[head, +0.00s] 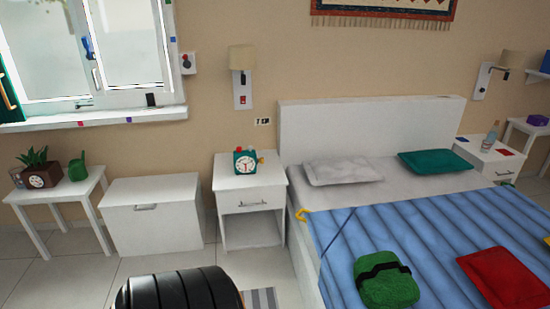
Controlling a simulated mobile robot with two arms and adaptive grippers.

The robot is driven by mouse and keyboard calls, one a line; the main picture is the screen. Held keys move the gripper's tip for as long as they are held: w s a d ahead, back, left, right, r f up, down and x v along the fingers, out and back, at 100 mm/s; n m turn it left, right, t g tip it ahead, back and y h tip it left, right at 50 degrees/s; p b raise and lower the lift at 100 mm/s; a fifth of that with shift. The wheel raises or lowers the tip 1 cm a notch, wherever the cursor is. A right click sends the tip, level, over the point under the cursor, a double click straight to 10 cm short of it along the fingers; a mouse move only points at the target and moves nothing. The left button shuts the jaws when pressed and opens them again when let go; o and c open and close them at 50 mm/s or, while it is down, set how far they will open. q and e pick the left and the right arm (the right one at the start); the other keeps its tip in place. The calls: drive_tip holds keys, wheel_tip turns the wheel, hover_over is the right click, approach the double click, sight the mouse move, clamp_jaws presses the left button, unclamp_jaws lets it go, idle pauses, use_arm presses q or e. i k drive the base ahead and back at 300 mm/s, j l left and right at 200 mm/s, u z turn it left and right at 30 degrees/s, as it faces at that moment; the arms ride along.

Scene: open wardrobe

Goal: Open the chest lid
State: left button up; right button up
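The white chest (172,187) stands on the floor against the wall, left of the nightstand. Its lid looks shut, with a flat top. A small metal handle (145,207) sits on its front face, near the upper left. Neither of my grippers shows in the head view.
A white side table (50,196) with a plant stands left of the chest. A nightstand (249,177) with a teal clock (245,160) stands to its right, beside the bed (390,215). A black ribbed rounded object (178,292) is in the foreground. Tiled floor (75,270) lies clear at lower left.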

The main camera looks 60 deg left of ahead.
sight(154, 191)
drive_tip(key=u, duration=3.05)
drive_tip(key=i+j+z, duration=0.2)
drive_tip(key=i, duration=0.3)
drive_tip(key=i+z, duration=0.2)
drive_tip(key=i, duration=0.3)
